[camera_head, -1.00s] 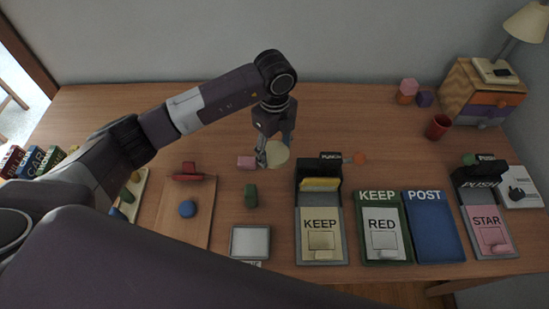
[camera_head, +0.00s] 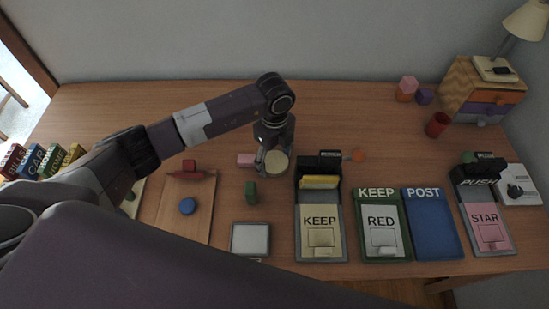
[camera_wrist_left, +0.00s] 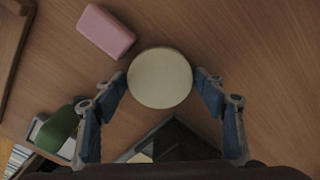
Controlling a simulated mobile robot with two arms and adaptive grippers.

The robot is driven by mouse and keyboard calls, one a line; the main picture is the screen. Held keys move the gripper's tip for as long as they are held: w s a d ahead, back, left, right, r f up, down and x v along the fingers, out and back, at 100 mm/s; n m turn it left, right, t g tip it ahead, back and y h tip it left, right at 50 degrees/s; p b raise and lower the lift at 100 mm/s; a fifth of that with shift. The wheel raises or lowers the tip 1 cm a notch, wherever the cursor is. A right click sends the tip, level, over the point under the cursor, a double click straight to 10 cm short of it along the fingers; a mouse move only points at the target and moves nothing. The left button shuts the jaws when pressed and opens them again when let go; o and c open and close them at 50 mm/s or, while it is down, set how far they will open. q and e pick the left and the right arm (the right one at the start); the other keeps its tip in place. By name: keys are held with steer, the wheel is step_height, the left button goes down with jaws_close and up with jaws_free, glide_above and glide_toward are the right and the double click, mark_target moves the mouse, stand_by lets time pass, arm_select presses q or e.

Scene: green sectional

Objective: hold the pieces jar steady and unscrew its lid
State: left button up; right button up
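The jar shows as a round cream lid (camera_head: 279,165) on the table left of the middle; its body is mostly hidden beneath. The lid (camera_wrist_left: 160,78) is seen from above in the left wrist view. My left gripper (camera_head: 272,164) points down at the jar. My right gripper is in neither view.
A pink block (camera_head: 245,160) lies close left of the jar and a green piece (camera_head: 251,193) in front of it. A KEEP box (camera_head: 320,232) stands to the right. A board with a blue disc (camera_head: 187,207) is left. The table behind is clear.

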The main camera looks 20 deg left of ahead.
mark_target(274, 161)
arm_select(q)
steer(key=shift+o, duration=0.5)
steer(key=shift+r, duration=0.1)
steer(key=shift+r, duration=0.2)
step_height(274, 161, up, 12)
steer(key=b, duration=0.2)
steer(key=shift+f, duration=0.15)
